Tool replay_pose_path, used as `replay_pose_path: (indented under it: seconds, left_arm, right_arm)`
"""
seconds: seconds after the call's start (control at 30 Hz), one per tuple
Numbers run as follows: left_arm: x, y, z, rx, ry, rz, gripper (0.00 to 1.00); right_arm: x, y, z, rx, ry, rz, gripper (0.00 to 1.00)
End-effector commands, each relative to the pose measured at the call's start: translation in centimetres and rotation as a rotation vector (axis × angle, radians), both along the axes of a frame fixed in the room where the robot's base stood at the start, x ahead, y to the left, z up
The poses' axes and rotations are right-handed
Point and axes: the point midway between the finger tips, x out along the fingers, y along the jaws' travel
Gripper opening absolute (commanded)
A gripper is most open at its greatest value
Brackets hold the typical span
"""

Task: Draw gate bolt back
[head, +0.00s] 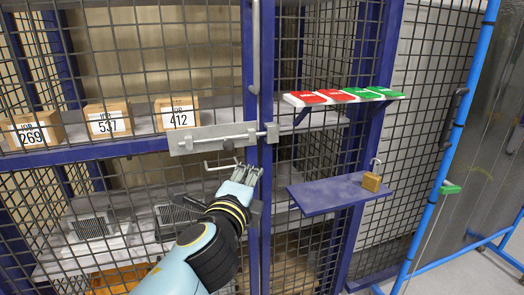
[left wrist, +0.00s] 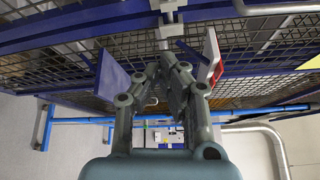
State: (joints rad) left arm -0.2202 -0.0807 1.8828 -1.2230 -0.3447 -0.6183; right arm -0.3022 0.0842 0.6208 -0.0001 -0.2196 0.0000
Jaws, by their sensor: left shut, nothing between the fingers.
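The gate bolt (head: 222,139) is a thin grey rod on a pale metal plate (head: 190,148), fixed across the blue mesh gate. Its right end reaches a small bracket (head: 272,133) on the blue post. A bent rod handle (head: 218,166) hangs just below the plate. My left gripper (head: 240,174) is just below the bolt plate and right of the handle, with no visible grip on it. In the left wrist view its fingers (left wrist: 175,62) are drawn together with nothing held. My right gripper is in neither view.
A brass padlock (head: 371,182) sits on a small blue shelf (head: 320,198) to the right. Red and green tags (head: 345,95) lie on a ledge above it. Numbered boxes (head: 108,120) stand behind the mesh. A blue tubular frame (head: 440,165) stands at far right.

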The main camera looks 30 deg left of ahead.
Motion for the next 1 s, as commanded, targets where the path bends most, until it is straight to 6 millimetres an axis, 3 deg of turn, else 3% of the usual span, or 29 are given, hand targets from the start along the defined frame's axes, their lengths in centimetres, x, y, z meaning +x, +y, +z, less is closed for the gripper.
replay_pose_path:
  seconds: [0.27, 0.53, 1.0]
  left_arm:
    - [0.1, -0.1, 0.2, -0.005, 0.001, 0.000, 0.00]
    - [1.0, 0.2, 0.1, -0.004, 0.002, -0.001, 0.00]
    - [9.8, 3.3, -0.4, -0.005, 0.001, 0.000, 0.00]
  right_arm:
    - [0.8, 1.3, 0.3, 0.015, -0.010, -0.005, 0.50]
    - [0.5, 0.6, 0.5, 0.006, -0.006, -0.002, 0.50]
    - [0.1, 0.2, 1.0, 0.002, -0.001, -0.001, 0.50]
